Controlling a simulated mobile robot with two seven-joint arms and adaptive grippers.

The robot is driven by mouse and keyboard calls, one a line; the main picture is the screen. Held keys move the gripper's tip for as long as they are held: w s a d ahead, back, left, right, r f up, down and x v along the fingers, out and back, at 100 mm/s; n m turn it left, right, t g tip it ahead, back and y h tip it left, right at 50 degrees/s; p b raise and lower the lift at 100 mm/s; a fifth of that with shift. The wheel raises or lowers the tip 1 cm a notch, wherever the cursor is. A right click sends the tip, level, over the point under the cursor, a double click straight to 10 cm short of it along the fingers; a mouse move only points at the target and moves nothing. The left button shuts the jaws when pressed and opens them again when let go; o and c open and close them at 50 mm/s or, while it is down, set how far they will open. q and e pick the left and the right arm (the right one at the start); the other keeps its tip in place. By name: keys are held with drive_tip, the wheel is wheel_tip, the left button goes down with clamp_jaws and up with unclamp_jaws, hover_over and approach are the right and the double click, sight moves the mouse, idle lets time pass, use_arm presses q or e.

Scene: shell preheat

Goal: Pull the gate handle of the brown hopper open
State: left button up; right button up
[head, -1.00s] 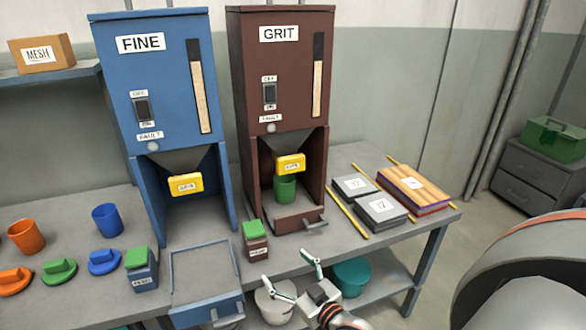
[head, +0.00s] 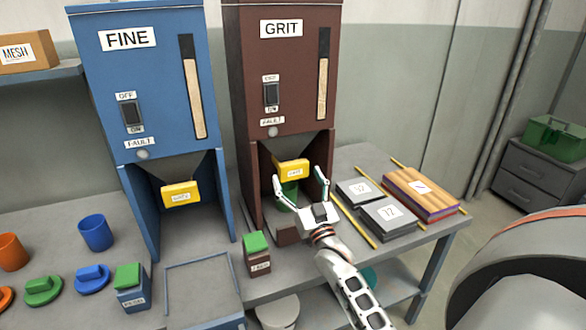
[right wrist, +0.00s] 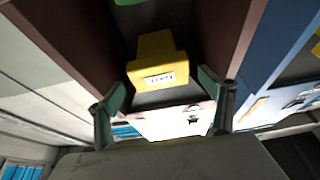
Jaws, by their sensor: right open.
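The brown hopper (head: 283,80) labelled GRIT stands on the bench, right of the blue hopper. Its yellow gate handle (head: 293,169) sits under the funnel and also shows in the right wrist view (right wrist: 157,62). My right gripper (head: 300,186) is open at the mouth of the hopper's bay, its fingers to either side of and just in front of the handle, apparently not touching it. In the right wrist view the handle lies between and beyond the two fingertips. A green cup (head: 288,192) stands below the handle, partly hidden by the gripper. My left gripper is not in view.
The blue hopper (head: 150,110) labelled FINE has its own yellow handle (head: 181,194). A small brown box with a green top (head: 257,254) stands near the bench's front edge. Grey blocks (head: 389,219) and a wooden stack (head: 420,192) lie right of the bay.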

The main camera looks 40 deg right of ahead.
sight(295, 172)
drive_tip(key=x, duration=0.3)
drive_tip(key=shift+w+f, duration=0.1)
drive_tip(key=shift+w, duration=0.15)
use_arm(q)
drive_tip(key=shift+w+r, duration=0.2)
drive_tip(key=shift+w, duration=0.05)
use_arm(e)
drive_tip(key=shift+d, duration=0.1)
drive_tip(key=c, duration=1.6)
drive_tip(key=s+p, duration=0.1)
drive_tip(key=s, duration=0.1)
drive_tip(key=s+a+p, duration=0.1)
drive_tip(key=s, duration=0.1)
drive_tip(key=shift+s+a+p, duration=0.1)
drive_tip(key=shift+s+p, duration=0.2)
drive_tip(key=shift+p, duration=0.1)
drive_tip(key=shift+c, duration=0.2)
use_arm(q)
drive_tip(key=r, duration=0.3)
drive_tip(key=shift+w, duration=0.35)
